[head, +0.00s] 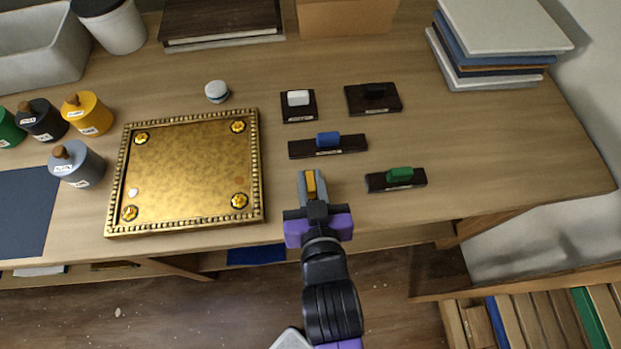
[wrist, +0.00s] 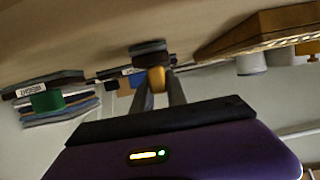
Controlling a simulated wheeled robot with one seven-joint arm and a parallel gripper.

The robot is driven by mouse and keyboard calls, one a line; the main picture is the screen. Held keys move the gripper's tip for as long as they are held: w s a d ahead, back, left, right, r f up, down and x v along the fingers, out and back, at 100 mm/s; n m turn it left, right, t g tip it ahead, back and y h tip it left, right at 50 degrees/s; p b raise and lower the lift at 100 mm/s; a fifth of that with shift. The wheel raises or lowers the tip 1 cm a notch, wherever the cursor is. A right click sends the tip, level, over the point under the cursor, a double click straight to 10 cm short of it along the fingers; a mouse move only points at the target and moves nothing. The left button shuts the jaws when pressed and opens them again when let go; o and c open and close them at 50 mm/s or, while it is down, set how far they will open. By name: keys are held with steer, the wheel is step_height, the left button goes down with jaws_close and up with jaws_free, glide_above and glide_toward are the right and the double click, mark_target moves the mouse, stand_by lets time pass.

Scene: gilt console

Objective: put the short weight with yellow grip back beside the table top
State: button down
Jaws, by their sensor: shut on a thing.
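The short weight with yellow grip (head: 311,182) is between the fingers of my gripper (head: 312,188), just right of the gilt table top's lower right side. In the wrist view, my gripper (wrist: 158,84) is shut on the yellow grip (wrist: 157,76), and the dark base (wrist: 150,49) shows beyond the fingertips, close to the wooden surface. I cannot tell whether the base touches it. In the head view the base is mostly hidden by the gripper. The gilt table top (head: 190,170) lies flat on the bench, with a flower-like knob near each corner.
Weights with blue (head: 328,140), white (head: 298,98), black (head: 375,92) and green (head: 400,175) grips stand beyond and right of my gripper. Several bottles (head: 88,113) stand at the left. A stack of slabs (head: 500,45) is at the back right. Bench at far right is clear.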

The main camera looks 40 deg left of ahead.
steer(key=shift+f, duration=0.1)
steer(key=c, duration=1.3)
jaws_free()
steer(key=v, duration=1.2)
steer(key=shift+b, duration=0.3)
